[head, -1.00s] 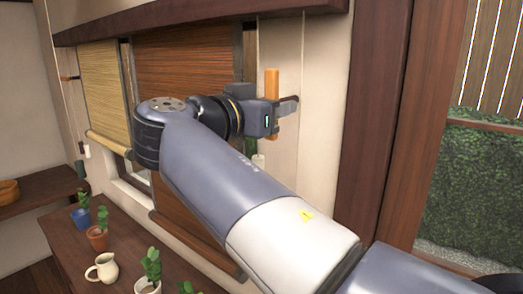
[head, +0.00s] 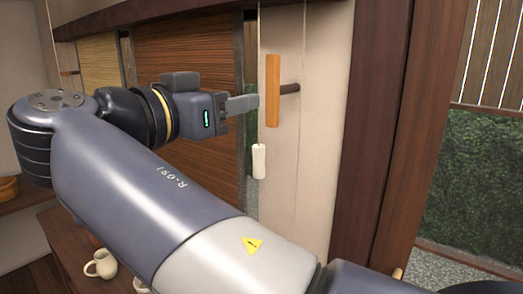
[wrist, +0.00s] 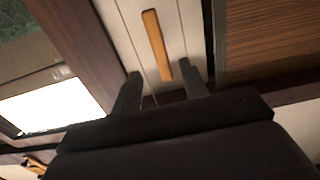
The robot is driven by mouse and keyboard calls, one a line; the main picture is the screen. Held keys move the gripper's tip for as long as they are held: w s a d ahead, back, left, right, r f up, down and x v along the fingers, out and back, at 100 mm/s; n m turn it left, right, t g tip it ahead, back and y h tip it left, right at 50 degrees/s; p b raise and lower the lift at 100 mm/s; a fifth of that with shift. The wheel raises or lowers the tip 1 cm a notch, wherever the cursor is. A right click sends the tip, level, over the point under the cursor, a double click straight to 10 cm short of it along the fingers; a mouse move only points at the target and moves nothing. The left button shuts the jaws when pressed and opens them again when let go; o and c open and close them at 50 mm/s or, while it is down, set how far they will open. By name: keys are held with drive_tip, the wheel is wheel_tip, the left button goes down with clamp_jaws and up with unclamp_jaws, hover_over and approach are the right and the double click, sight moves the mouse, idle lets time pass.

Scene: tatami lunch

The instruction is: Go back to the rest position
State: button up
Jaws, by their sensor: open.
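My gripper (head: 243,103) is in the head view, pointing right, at the left of an orange wooden handle (head: 273,90) that stands upright on a dark peg by the pale wall. The jaws are open and nothing is seen between them. In the wrist view the two fingers of my gripper (wrist: 160,85) are spread apart, and the wooden handle (wrist: 156,42) lies beyond the fingertips, clear of them. A white cylinder-shaped pull (head: 259,161) hangs below the handle in the head view.
Brown slatted blinds (head: 190,50) cover the window behind my arm. A dark wooden post (head: 375,130) and a glass opening onto a hedge (head: 475,190) are on the right. A cream jug (head: 101,264) stands on the shelf at lower left, partly beside my arm.

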sight(269, 91)
drive_tip(key=p+x, duration=0.2)
drive_tip(key=x, duration=0.8)
drive_tip(key=shift+d+r, duration=0.15)
drive_tip(key=shift+d, duration=0.1)
drive_tip(key=shift+w+m, duration=0.15)
drive_tip(key=shift+m, duration=0.15)
drive_tip(key=m+p, duration=0.1)
drive_tip(key=m, duration=0.2)
drive_tip(key=shift+a+p, duration=0.1)
drive_tip(key=shift+p, duration=0.3)
drive_tip(key=m+p, duration=0.3)
drive_tip(key=m, duration=0.1)
drive_tip(key=shift+r+m+p, duration=0.1)
drive_tip(key=shift+m+p, duration=0.25)
drive_tip(key=shift+m, duration=0.05)
drive_tip(key=b+v, duration=0.4)
drive_tip(key=v, duration=0.7)
drive_tip(key=shift+f, duration=0.2)
